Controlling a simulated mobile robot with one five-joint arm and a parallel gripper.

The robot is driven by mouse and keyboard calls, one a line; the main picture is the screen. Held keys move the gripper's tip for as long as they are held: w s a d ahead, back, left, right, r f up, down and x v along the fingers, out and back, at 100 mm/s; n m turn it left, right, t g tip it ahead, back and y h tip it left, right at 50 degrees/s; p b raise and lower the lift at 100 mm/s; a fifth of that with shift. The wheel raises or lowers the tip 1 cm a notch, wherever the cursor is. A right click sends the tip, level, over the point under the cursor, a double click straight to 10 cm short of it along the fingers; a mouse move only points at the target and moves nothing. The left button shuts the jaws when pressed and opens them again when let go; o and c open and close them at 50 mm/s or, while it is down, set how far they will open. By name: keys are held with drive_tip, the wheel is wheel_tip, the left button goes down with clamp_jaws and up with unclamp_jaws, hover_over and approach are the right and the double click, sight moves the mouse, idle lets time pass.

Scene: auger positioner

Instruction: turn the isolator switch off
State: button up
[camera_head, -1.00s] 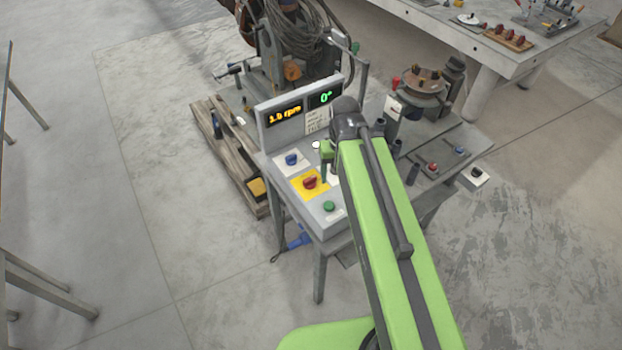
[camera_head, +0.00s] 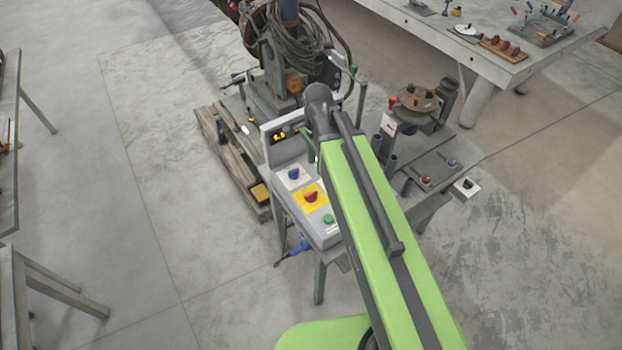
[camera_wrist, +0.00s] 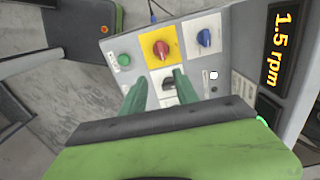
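The isolator switch appears to be the red rotary knob (camera_head: 311,197) on a yellow plate (camera_head: 318,207) on the grey control panel (camera_head: 328,235). In the wrist view the red knob (camera_wrist: 160,50) lies beyond my fingertips, apart from them. My gripper (camera_wrist: 158,88) is open, its two green fingers spread. A black knob (camera_wrist: 169,83) on a white plate shows between the fingertips; whether they touch it I cannot tell. In the head view my gripper (camera_head: 309,147) is over the upper part of the panel, mostly hidden by my arm.
A blue knob (camera_wrist: 204,38) and a green button (camera_wrist: 124,60) flank the yellow plate. The orange display (camera_wrist: 279,45) reads 1.5 rpm. Right of the panel are a round fixture (camera_head: 418,98) and a black switch (camera_head: 467,184) on a white plate.

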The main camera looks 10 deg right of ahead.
sight(311, 192)
drive_tip(key=f+b, duration=0.5)
drive_tip(key=a+f+b, duration=0.1)
drive_tip(key=f+b, duration=0.4)
drive_tip(key=b, duration=0.1)
drive_tip(key=f+b, duration=0.5)
drive_tip(key=shift+a+b, duration=0.3)
drive_tip(key=shift+a, duration=0.05)
drive_tip(key=shift+r, duration=0.1)
clamp_jaws()
drive_tip(key=shift+n, duration=0.3)
